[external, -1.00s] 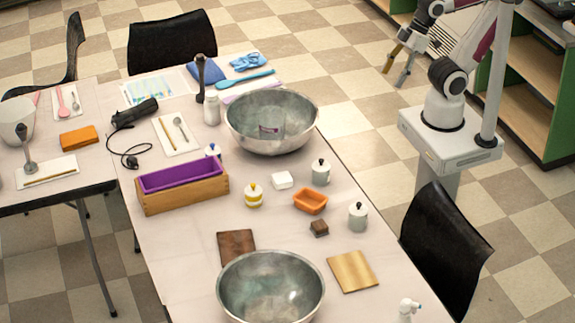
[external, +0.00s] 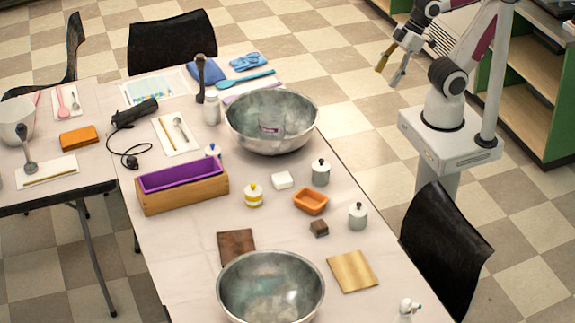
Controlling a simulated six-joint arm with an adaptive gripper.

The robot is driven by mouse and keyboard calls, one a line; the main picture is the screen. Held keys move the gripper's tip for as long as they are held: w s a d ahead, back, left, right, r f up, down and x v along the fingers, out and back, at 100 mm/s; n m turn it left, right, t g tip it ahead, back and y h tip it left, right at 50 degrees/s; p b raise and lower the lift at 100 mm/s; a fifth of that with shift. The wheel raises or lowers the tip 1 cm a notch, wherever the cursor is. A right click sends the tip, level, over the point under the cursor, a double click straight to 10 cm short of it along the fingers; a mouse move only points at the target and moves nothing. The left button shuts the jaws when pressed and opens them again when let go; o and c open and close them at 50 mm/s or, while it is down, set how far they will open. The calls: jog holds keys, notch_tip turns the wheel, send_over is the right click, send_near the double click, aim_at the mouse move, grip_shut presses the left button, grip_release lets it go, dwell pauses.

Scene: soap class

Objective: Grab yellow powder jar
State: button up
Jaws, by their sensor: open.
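A small white jar with yellow bands and a yellow knob, the yellow powder jar (external: 253,196), stands upright near the middle of the table. It is just right of the wooden box with the purple liner. My gripper (external: 391,68) is at the upper right, over the floor beyond the table's right side, well away from the jar. Its fingers are apart and empty.
A large metal bowl (external: 271,122) stands behind the jar and another (external: 270,288) in front. The wooden box (external: 182,182), a white block (external: 282,180), an orange dish (external: 310,201) and grey-lidded jars (external: 320,172) (external: 358,216) surround it. A black chair (external: 445,250) stands at the right.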

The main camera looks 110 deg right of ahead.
jog(key=w+d+t+h, duration=0.1)
jog(key=w+d, duration=0.1)
jog(key=w, duration=0.6)
jog(key=w+d+t, duration=0.1)
jog(key=w+d, duration=0.1)
jog(key=w, duration=0.6)
jog(key=n+t+y, duration=0.4)
jog(key=n+y, duration=0.1)
jog(key=y, duration=0.1)
send_over(258, 187)
jog(key=s+d, duration=0.1)
jog(key=s, duration=0.2)
notch_tip(258, 187, down, 25)
jog(key=shift+w+r, duration=0.2)
jog(key=shift+w, duration=0.05)
jog(key=shift+m, duration=0.3)
jog(key=shift+f, duration=2.9)
jog(key=shift+f, duration=0.1)
